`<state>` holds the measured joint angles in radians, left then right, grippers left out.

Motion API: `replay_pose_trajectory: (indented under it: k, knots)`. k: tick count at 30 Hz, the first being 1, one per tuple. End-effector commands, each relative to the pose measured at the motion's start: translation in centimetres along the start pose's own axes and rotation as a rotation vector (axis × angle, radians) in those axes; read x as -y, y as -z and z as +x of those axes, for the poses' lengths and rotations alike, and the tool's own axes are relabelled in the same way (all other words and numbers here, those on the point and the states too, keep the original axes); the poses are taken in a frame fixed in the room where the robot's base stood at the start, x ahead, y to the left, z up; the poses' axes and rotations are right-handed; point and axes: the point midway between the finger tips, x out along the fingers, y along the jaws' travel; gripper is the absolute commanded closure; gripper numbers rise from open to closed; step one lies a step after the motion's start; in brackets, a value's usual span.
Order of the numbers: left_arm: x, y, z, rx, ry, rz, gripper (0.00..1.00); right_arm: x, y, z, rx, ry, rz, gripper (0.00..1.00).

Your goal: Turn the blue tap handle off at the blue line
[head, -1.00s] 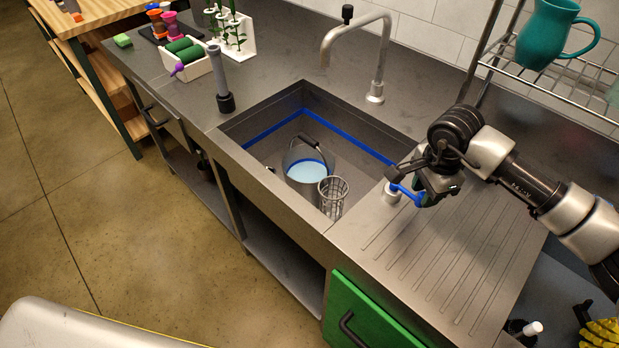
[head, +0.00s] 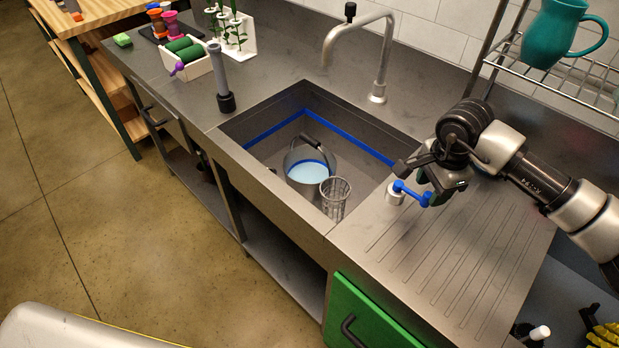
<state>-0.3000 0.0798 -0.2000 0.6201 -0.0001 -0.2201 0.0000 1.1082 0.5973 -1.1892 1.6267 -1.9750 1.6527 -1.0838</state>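The blue tap handle (head: 410,192) sits on a short silver base (head: 394,194) at the sink's right edge, its arm pointing right. My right gripper (head: 421,183) is at the handle's outer end; its fingers look spread, and I cannot tell whether they touch the handle. The silver tap (head: 384,65) arches over the sink (head: 375,138). No water stream shows at its spout. A grey bucket (head: 301,190) stands in the sink with pale blue water (head: 306,173) in it. A blue line (head: 352,142) runs along the sink's inner walls, and a blue band shows inside the bucket. My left gripper is not in view.
A wire basket (head: 335,199) stands beside the bucket. A ribbed drainboard (head: 450,255) lies under my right arm. A wire shelf (head: 560,82) with a teal jug (head: 552,35) is above right. A grey upright cylinder (head: 219,75) stands on the counter left of the sink.

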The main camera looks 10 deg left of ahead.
Motion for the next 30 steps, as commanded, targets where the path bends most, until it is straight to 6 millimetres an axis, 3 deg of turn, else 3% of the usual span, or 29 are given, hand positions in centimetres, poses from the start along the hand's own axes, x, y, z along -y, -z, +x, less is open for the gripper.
replay_pose_trajectory:
  k: [14, 30]
  knots:
    - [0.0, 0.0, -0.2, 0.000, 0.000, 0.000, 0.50, -0.2, -0.1, -0.1, 0.002, -0.012, -0.003, 0.53]
    - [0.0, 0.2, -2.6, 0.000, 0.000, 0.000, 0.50, 0.0, -0.1, -5.3, 0.001, -0.013, -0.003, 0.53]
